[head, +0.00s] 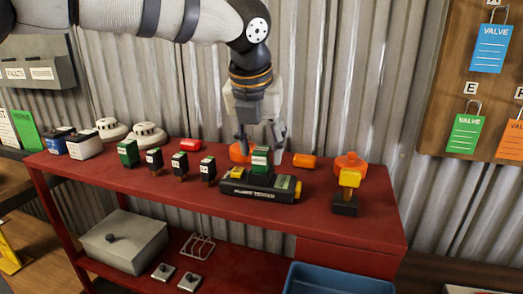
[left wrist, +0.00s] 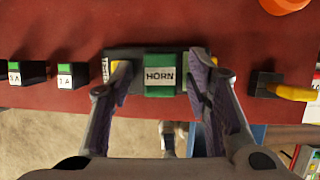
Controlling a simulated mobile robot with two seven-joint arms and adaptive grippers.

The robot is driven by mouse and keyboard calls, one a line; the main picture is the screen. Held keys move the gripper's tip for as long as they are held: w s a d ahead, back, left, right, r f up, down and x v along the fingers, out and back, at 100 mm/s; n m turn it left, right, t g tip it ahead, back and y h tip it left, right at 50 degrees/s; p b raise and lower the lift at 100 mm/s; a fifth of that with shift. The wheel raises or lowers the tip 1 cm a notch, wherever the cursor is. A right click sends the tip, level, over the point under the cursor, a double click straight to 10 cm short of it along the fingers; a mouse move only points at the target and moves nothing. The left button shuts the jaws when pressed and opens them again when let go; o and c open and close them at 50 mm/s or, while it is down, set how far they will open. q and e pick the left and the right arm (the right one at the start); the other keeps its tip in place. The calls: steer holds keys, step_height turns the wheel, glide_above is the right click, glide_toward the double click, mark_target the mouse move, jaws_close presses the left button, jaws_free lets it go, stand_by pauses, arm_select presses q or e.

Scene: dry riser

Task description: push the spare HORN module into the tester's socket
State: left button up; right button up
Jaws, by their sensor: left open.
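The tester (head: 258,188) is a black block with yellow ends on the red bench; part of it shows in the left wrist view (left wrist: 125,55). The green HORN module (head: 261,160) stands upright on top of the tester at its middle; its label faces up in the left wrist view (left wrist: 160,75). Whether it is fully down in the socket I cannot tell. My left gripper (head: 262,145) is open above the tester, and its fingers (left wrist: 160,78) lie on either side of the module with gaps. My right gripper is not in view.
Another green module (head: 128,152) and several small black modules (head: 180,165) stand left of the tester. A yellow-topped black piece (head: 347,190) stands at right. White round detectors (head: 149,134) and orange parts (head: 305,160) sit at the back. A blue bin (head: 335,280) is below.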

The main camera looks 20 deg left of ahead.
arm_select(q)
steer(key=v, duration=1)
steer(key=shift+r, duration=0.4)
steer(key=shift+s, duration=0.15)
